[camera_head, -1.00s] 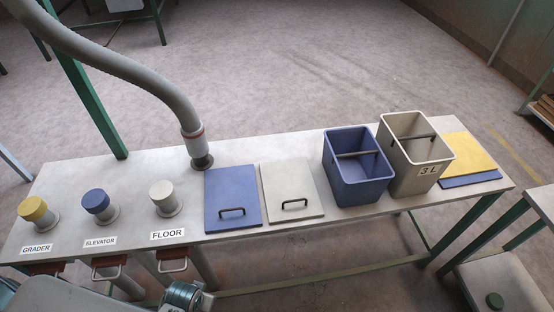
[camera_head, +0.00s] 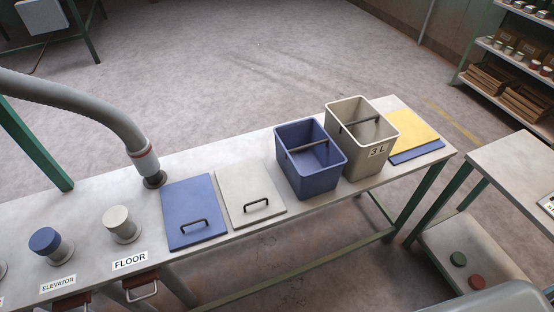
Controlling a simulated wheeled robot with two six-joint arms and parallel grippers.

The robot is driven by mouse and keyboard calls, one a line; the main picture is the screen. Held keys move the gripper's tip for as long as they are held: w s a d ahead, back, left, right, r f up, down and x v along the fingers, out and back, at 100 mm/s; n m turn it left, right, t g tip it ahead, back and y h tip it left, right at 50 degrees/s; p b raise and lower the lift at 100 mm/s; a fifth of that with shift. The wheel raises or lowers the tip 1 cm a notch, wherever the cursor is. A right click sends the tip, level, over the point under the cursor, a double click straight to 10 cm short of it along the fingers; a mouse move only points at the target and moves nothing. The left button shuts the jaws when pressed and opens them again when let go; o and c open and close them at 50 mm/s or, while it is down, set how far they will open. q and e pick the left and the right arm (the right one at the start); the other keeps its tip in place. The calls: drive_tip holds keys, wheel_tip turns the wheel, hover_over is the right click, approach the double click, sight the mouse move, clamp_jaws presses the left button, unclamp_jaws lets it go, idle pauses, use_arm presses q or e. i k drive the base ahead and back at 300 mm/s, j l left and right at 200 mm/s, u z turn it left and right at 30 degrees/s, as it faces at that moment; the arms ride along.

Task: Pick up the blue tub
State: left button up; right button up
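The blue tub (camera_head: 318,181) stands upright on the long grey table, right of centre in the head view. A dark bar handle (camera_head: 308,146) spans its open top. It looks empty, though its floor is only partly visible. A beige tub (camera_head: 362,163) marked "3 L" stands close beside it on the right. Neither of my grippers is in view.
A blue lid (camera_head: 187,200) and a beige lid (camera_head: 245,208) with handles lie left of the tub. Yellow (camera_head: 411,131) and blue panels lie at the table's right end. A grey hose (camera_head: 105,114) meets the tabletop at left. A second table (camera_head: 511,167) stands at right.

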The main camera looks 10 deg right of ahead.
sight(310, 161)
drive_tip(key=i+l+u, duration=0.1)
drive_tip(key=l+u, duration=0.35)
drive_tip(key=l, duration=0.25)
drive_tip(key=l+u, duration=0.5)
drive_tip(key=l, duration=0.25)
